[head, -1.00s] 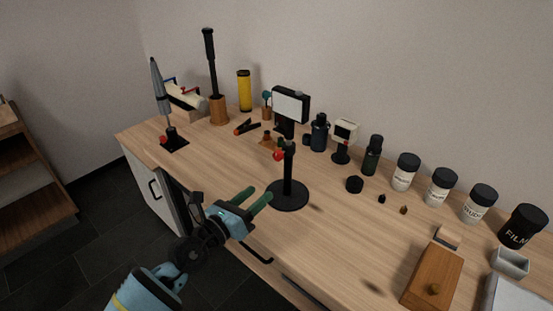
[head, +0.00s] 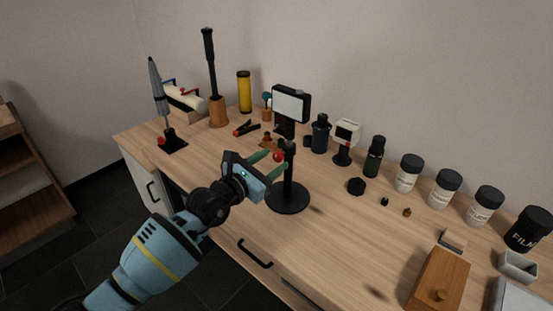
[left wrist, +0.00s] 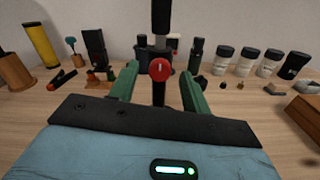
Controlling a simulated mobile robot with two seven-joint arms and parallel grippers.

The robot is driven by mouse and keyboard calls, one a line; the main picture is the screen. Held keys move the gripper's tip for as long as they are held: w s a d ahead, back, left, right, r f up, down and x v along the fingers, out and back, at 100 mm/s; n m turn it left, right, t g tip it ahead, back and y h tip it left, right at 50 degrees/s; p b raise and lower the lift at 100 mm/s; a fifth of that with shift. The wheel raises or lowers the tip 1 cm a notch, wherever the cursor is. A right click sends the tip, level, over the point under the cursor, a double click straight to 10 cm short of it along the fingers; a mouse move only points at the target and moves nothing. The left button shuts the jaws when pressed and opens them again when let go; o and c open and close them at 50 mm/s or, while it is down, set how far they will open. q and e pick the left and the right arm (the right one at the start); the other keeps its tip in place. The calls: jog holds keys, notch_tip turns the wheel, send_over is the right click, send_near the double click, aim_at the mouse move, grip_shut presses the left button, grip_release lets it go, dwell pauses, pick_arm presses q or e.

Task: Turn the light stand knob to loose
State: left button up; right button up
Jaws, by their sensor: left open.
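The light stand (head: 289,184) is a black post on a round black base, standing upright on the table. Its red knob (head: 279,156) sits on the post's left side near the top. In the left wrist view the red knob (left wrist: 159,69) faces me with a pale mark on it, and the post rises behind it. My left gripper (head: 267,160) is open at knob height, its green fingertips close to the knob. In the left wrist view its two fingers (left wrist: 160,82) stand either side of the knob with gaps; I cannot tell the exact depth. My right gripper is not in view.
Several white jars with black lids (head: 445,188) line the back right. A wooden box (head: 438,278) lies at the front right. Behind the stand are a black-framed panel (head: 290,104) and dark bottles (head: 320,134). The table front centre is clear.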

pick_arm(q)
jog(key=shift+x, duration=1.2)
jog(key=c, duration=1)
